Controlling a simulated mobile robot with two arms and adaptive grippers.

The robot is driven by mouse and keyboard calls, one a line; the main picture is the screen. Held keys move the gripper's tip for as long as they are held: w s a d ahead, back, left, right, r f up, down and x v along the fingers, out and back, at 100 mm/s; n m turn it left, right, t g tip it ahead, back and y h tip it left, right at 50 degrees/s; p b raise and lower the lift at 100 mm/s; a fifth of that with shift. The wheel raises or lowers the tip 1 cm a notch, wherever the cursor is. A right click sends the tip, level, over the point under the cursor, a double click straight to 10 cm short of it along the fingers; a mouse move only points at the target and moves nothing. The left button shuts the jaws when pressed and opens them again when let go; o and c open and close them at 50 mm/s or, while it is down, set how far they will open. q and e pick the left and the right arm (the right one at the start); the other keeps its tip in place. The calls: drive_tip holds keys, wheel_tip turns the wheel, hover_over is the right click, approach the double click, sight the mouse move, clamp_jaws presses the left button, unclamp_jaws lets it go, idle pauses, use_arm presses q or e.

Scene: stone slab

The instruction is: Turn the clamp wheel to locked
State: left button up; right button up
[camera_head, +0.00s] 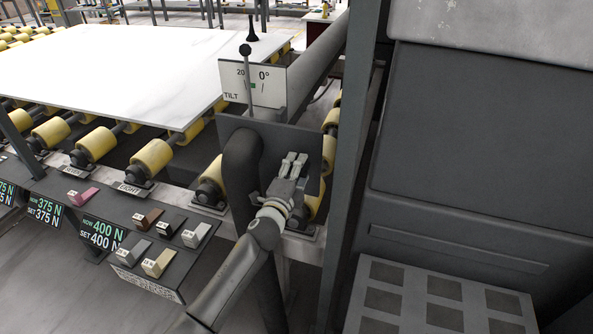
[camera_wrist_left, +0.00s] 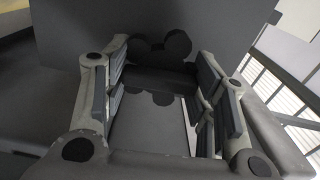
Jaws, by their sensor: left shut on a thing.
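My left gripper (camera_head: 292,160) is in front of a dark upright plate (camera_head: 308,140) at the right end of the roller line. In the left wrist view its two fingers (camera_wrist_left: 163,62) stand on either side of a dark lobed wheel (camera_wrist_left: 160,48), which appears to be the clamp wheel. The gripper is shut on this wheel. In the head view the gripper hides the wheel, and no locked mark can be read. My right gripper is in neither view.
A white stone slab (camera_head: 130,70) lies on yellow rollers (camera_head: 152,157) at the left. Several switches (camera_head: 158,262) sit on a front panel. A dark post (camera_head: 352,160) and cabinet (camera_head: 480,150) bound the right.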

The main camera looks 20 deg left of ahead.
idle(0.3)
use_arm(q)
drive_tip(key=o, duration=1)
drive_tip(key=shift+o, duration=0.2)
drive_tip(key=s, duration=1.2)
drive_tip(key=shift+a, duration=0.2)
drive_tip(key=shift+f, duration=0.1)
